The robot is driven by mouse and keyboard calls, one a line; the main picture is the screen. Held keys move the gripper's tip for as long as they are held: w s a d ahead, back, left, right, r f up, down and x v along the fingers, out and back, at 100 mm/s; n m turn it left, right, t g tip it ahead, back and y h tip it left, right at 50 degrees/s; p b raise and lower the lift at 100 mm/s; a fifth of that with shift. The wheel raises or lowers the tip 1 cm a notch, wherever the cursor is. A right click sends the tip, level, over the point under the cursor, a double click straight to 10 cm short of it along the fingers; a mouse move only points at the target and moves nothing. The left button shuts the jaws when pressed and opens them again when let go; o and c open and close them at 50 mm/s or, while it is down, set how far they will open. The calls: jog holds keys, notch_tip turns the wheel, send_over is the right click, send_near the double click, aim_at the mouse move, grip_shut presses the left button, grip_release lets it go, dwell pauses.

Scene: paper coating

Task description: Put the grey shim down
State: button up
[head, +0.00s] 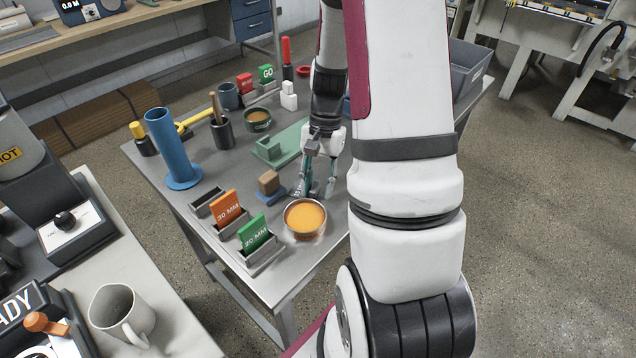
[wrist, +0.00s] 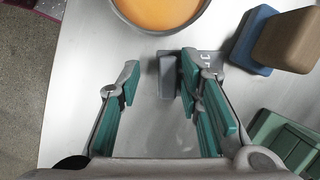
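My gripper (head: 316,193) is low over the metal table, with its teal-padded fingers spread wide. The grey shim (wrist: 168,75) shows near the right fingertips, and a grey face with partly hidden lettering (wrist: 208,59) appears just beyond that finger. The right finger covers part of it, so I cannot tell whether they touch or whether the shim lies flat or stands. In the head view the shim is mostly hidden behind my fingers.
A bowl of orange contents (head: 305,218) is close by. A wood-and-blue block (head: 269,186) and a green fixture (head: 284,146) stand near. The orange 30 MM shim (head: 226,208) and green 20 MM shim (head: 254,234) sit in grey holders; another holder (head: 207,202) looks empty.

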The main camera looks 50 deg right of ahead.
jog(key=v, duration=1.2)
jog(key=s+a+r+n+t+h, duration=0.25)
jog(key=a+r+n, duration=0.25)
jog(key=a+r, duration=0.55)
jog(key=s+a+r+n+t, duration=0.1)
jog(key=s+a+n+t, duration=0.1)
jog(key=s+a+n, duration=0.6)
jog(key=shift+s+a+r, duration=0.4)
jog(key=shift+s+a, duration=1.1)
jog(key=shift+a, duration=0.25)
jog(key=shift+t+h, duration=0.25)
jog(key=shift+r+t+p, duration=0.3)
jog(key=shift+r+p, duration=1)
jog(key=shift+r, duration=0.05)
jog(key=shift+s, duration=0.1)
